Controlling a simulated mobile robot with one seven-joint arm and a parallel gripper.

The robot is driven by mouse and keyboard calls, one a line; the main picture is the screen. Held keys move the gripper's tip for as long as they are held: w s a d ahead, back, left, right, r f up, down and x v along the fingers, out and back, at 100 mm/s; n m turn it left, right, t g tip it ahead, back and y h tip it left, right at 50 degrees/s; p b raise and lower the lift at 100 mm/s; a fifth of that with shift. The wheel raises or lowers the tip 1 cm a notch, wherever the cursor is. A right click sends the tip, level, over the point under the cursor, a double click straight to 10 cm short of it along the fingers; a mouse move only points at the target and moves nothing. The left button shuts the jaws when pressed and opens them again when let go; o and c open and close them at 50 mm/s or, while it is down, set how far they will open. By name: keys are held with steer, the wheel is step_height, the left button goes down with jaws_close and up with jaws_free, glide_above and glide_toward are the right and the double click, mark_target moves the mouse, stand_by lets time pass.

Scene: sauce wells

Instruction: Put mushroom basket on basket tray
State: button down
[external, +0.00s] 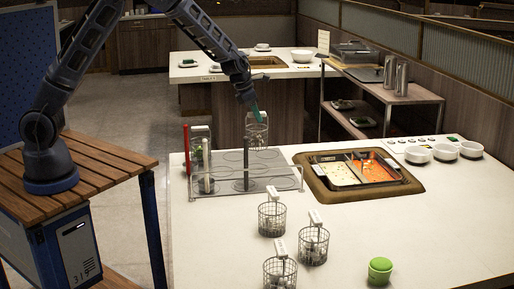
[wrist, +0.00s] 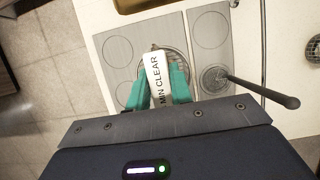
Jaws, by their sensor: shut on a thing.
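My gripper (external: 256,110) has teal fingers, seen close up in the wrist view (wrist: 160,88). It is shut on the white handle, marked "MIN CLEAR", of a wire basket (external: 257,133). The basket hangs upright near the far edge of the basket tray (external: 230,186), apparently above its surface. In the wrist view the basket's round rim (wrist: 175,60) shows partly behind the handle, over the tray's grey panels (wrist: 120,50). The tray has circle outlines and a clear front rail. The basket's contents are too small to tell, so I cannot confirm mushrooms.
Three wire baskets with white handles stand in front: one (external: 271,219), another (external: 313,244) and a third (external: 279,271). Upright utensils, including a dark-handled one (external: 246,165), rise from the tray. Sauce wells (external: 345,170) lie right; a green-topped jar (external: 380,270) stands front right.

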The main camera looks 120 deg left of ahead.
mark_target(257, 136)
steer(key=shift+f, duration=4.3)
steer(key=c, duration=1.3)
jaws_free()
steer(key=shift+f, duration=0.15)
steer(key=shift+o, duration=0.2)
steer(key=v, duration=1.2)
steer(key=shift+r, duration=0.2)
